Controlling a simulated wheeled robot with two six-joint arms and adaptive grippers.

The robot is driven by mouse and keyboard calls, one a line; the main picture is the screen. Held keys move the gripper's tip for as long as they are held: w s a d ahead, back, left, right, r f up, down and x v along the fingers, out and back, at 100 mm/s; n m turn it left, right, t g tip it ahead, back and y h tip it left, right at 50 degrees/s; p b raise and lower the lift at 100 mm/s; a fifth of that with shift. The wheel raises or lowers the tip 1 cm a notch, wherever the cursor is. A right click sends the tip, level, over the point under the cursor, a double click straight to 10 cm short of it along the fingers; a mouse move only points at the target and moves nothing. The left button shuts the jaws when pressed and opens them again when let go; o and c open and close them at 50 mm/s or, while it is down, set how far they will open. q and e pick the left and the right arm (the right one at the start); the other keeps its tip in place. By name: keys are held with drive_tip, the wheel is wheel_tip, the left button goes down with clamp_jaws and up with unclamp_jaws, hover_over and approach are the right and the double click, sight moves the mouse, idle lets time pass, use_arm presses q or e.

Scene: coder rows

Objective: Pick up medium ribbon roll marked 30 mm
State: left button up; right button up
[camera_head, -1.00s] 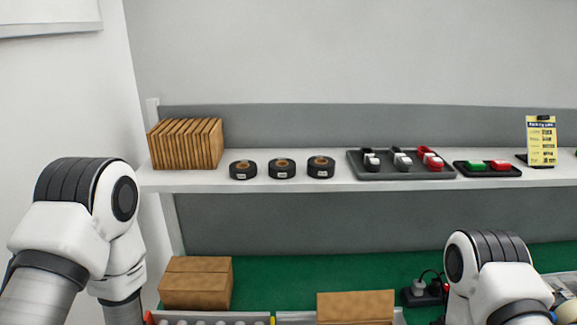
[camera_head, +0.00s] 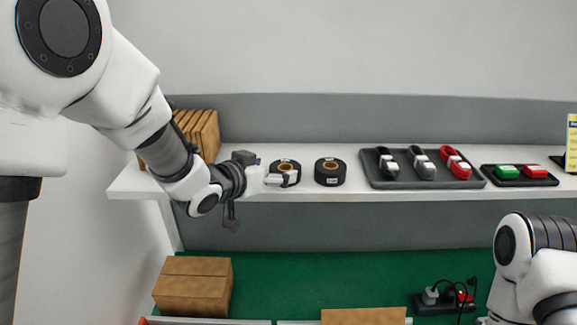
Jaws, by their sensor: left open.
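Two black ribbon rolls with brown cores show on the white shelf: the middle roll (camera_head: 284,165) and the right roll (camera_head: 330,172). Both lie flat; their small white labels are too small to read. A third roll at the left is hidden behind my left wrist. My left gripper (camera_head: 287,180) reaches in from the left, open, its fingers in front of the middle roll and overlapping its front face. I cannot tell whether they touch it. My right arm shows at the lower right; its gripper is out of view.
On the shelf (camera_head: 420,194) stand upright brown cardboard pieces (camera_head: 207,135) at left, a dark tray (camera_head: 380,181) of clipped tools, and a smaller tray with green and red items (camera_head: 507,172). Below are a cardboard box (camera_head: 192,290), another box (camera_head: 363,316) and a power strip (camera_head: 445,300).

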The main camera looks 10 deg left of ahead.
sight(288, 166)
use_arm(q)
drive_tip(key=p+x, duration=0.1)
drive_tip(key=x, duration=0.1)
drive_tip(key=p+x, duration=0.1)
drive_tip(key=x, duration=0.1)
drive_tip(key=shift+w+d+f, duration=0.1)
drive_tip(key=shift+d, duration=0.3)
use_arm(e)
wheel_tip(288, 166, up, 3)
drive_tip(key=shift+s+d, duration=0.1)
drive_tip(key=shift+s, duration=0.05)
use_arm(q)
drive_tip(key=shift+w+a+f, duration=0.1)
drive_tip(key=shift+w+f, duration=0.1)
use_arm(e)
drive_tip(key=shift+f, duration=0.15)
use_arm(q)
drive_tip(key=shift+s+r, duration=0.15)
drive_tip(key=c, duration=1)
drive_tip(key=shift+r, duration=0.1)
